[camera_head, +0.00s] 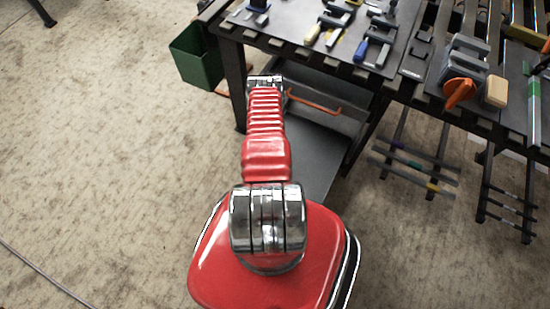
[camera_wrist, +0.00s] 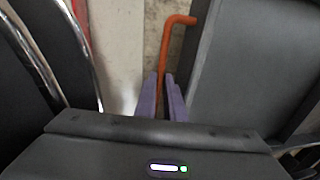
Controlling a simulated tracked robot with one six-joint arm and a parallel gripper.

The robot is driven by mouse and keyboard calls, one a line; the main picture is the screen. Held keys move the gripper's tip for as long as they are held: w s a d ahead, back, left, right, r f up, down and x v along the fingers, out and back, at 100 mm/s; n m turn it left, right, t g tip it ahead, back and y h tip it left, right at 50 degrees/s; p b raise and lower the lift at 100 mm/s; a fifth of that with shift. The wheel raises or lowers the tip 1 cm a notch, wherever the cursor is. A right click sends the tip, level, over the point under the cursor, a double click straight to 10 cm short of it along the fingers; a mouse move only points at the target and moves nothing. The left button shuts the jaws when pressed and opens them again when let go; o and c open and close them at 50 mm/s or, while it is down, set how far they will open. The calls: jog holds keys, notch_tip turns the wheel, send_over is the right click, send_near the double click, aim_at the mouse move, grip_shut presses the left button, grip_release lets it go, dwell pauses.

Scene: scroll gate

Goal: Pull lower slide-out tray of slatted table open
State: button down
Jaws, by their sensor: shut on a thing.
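The slatted table (camera_head: 302,50) stands at the top of the head view. Under it is a tray with a grey front and an orange bar handle (camera_head: 315,103). Below that, a flat dark-grey tray (camera_head: 312,160) sticks out from under the table toward me, partly hidden by my red arm. In the wrist view my gripper (camera_wrist: 161,80) has its two purple fingers shut on an orange bar handle (camera_wrist: 168,50), beside a dark-grey panel (camera_wrist: 240,65). The head view hides my gripper behind the arm, and I cannot tell there which tray's handle it holds.
Clamps (camera_head: 375,45) and other tools lie on the tabletop. A green bin (camera_head: 197,57) hangs at the table's left side. Low slatted racks (camera_head: 415,160) stand under the table at right. The carpeted floor (camera_head: 110,150) on the left is mostly clear, with a thin cable at lower left.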

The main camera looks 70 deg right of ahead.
jog(key=c, duration=1.8)
grip_release()
jog(key=shift+c, duration=0.2)
jog(key=shift+r, duration=0.1)
notch_tip(320, 180, up, 13)
jog(key=a, duration=0.2)
jog(key=shift+w+a+r, duration=0.15)
jog(key=shift+a, duration=0.1)
